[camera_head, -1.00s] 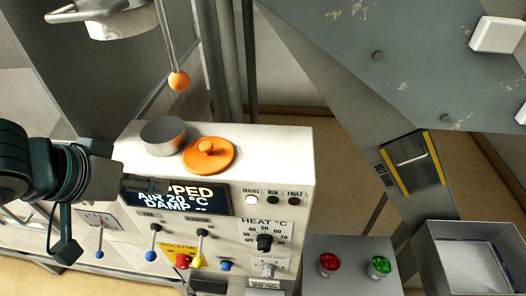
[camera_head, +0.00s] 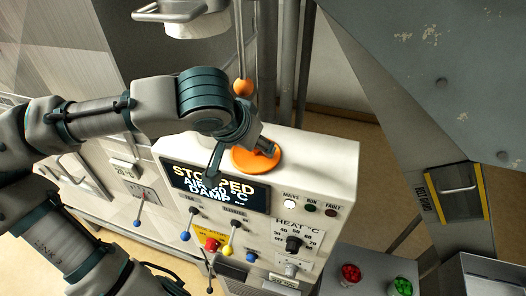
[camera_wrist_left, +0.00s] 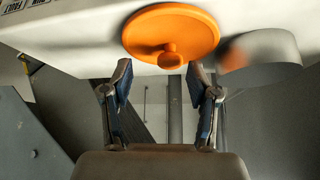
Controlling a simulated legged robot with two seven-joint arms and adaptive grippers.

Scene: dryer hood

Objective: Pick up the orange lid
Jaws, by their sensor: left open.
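The orange lid (camera_head: 246,162) is a flat disc with a round knob, lying on the white top of the control cabinet (camera_head: 335,160). My left gripper (camera_head: 268,146) is over the lid and partly covers it and its knob. In the left wrist view the orange lid (camera_wrist_left: 150,28) is just beyond the fingertips. Its knob lies slightly past the gap of the open, empty left gripper (camera_wrist_left: 160,65). No finger is clearly seen touching it. My right gripper cannot be made out.
A metal cup (camera_wrist_left: 265,48) stands beside the lid in the left wrist view; my arm hides it in the head view. An orange ball (camera_head: 243,88) on a rod is behind the lid. Levers and a display (camera_head: 190,186) are on the cabinet front. Red (camera_head: 350,273) and green (camera_head: 402,286) buttons are lower right.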

